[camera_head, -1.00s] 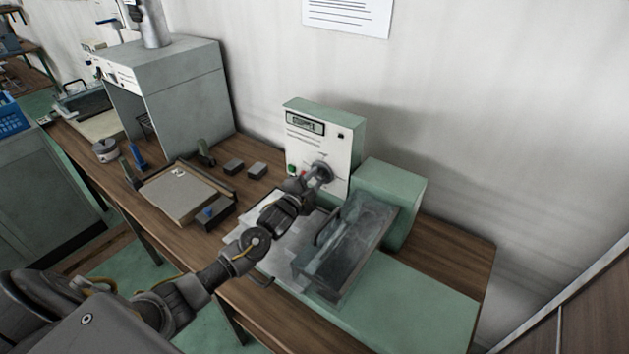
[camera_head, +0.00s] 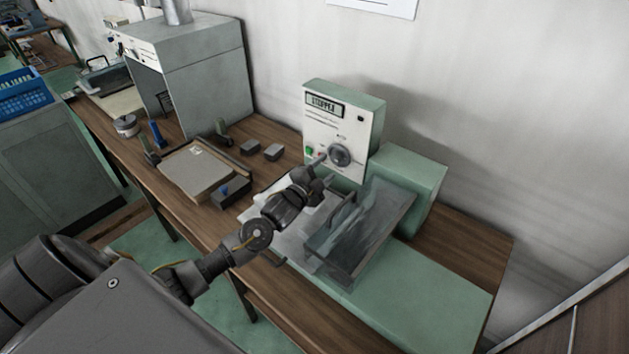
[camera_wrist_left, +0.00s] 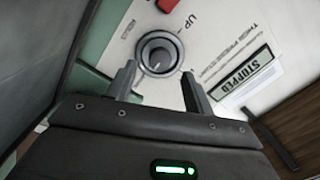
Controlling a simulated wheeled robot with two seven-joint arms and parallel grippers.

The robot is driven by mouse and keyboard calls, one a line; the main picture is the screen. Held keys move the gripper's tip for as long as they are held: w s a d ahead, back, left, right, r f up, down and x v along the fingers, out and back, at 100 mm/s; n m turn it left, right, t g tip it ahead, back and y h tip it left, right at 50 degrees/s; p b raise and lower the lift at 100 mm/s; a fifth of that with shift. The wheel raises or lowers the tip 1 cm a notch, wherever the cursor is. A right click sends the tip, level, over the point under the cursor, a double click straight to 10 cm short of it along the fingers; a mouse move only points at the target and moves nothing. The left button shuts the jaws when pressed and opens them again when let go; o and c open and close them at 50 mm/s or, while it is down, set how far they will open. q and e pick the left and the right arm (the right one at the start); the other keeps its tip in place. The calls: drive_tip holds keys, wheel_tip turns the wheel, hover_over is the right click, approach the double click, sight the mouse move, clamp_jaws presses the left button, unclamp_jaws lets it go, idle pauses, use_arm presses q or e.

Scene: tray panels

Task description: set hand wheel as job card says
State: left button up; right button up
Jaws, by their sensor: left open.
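The hand wheel (camera_head: 341,155) is a round grey knob on the white front panel (camera_head: 322,125) of a green machine. It also shows in the left wrist view (camera_wrist_left: 158,54), with a pointer line on its face and "UP" printed beside it. My left gripper (camera_head: 320,168) is open and empty, just in front of and to the left of the wheel. In the left wrist view its fingers (camera_wrist_left: 160,82) stand apart, short of the wheel, with the wheel showing between and beyond them. The panel display (camera_wrist_left: 243,72) reads "STOPPED". My right gripper is not in view.
A green button (camera_head: 309,150) sits left of the wheel, and a red button (camera_wrist_left: 168,5) shows near it. A paper sheet (camera_head: 380,6) hangs on the wall, unreadable.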

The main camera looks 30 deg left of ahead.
use_arm(q)
drive_tip(key=s, duration=0.4)
drive_tip(key=s+b, duration=0.1)
drive_tip(key=s, duration=0.2)
drive_tip(key=shift+a, duration=0.25)
drive_tip(key=shift+w, duration=0.1)
